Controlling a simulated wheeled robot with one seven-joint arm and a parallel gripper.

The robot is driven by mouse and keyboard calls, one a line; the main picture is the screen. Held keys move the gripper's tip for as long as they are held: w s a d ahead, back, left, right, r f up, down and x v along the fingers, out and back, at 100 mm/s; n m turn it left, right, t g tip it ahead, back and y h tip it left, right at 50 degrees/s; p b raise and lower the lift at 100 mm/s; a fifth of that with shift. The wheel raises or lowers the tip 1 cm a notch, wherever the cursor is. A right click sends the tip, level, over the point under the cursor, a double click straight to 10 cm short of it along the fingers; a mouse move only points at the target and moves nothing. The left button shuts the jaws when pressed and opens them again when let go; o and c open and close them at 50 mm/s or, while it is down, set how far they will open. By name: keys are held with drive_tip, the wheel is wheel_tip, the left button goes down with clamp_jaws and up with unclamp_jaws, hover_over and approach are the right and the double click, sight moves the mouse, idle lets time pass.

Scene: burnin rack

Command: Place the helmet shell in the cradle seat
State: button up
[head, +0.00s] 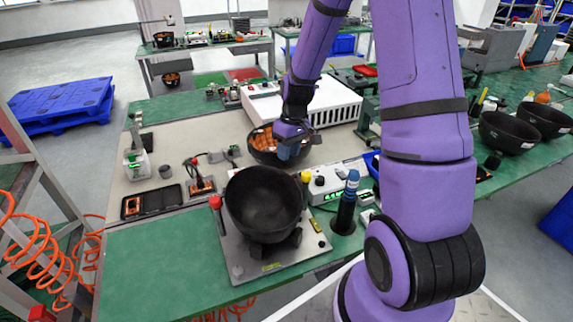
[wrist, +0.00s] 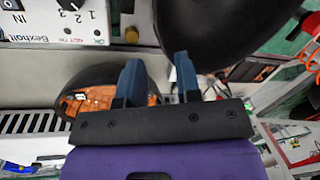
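A black, bowl-shaped helmet shell (head: 262,205) sits open side up on a dark cradle (head: 288,243) on a metal plate (head: 240,264); its underside mostly hides the seat. It looks roughly level. The shell also shows as a large dark curve at the upper right of the wrist view (wrist: 215,30). My gripper (head: 290,152) is behind the shell, apart from it, over the rim of a dark bowl of orange parts (head: 262,142). In the wrist view my gripper's two blue fingers (wrist: 158,80) stand apart with no shell between them. Whether they touch the bowl, I cannot tell.
Two more black shells (head: 508,132) (head: 545,119) lie on the green bench at right. A control box (head: 335,182), a blue-capped bottle (head: 347,203) and a red-topped post (head: 217,212) stand close around the plate. A white unit (head: 300,105) is behind. The green front-left bench (head: 155,255) is clear.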

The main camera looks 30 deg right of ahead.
drive_tip(key=s+a+r+t+h, duration=0.15)
drive_tip(key=s+r, duration=0.25)
drive_tip(key=r, duration=0.5)
drive_tip(key=s+a+r+t, duration=0.1)
drive_tip(key=s+a+r, duration=0.2)
drive_tip(key=r, duration=0.7)
drive_tip(key=s+a+r+m+t, duration=0.1)
drive_tip(key=s+a+r, duration=0.1)
drive_tip(key=s+r, duration=0.3)
drive_tip(key=s+a+r+m+t, duration=0.1)
drive_tip(key=s+r, duration=0.4)
drive_tip(key=s, duration=0.7)
drive_tip(key=shift+a+t, duration=0.4)
drive_tip(key=shift+t, duration=0.25)
drive_tip(key=shift+h, duration=0.25)
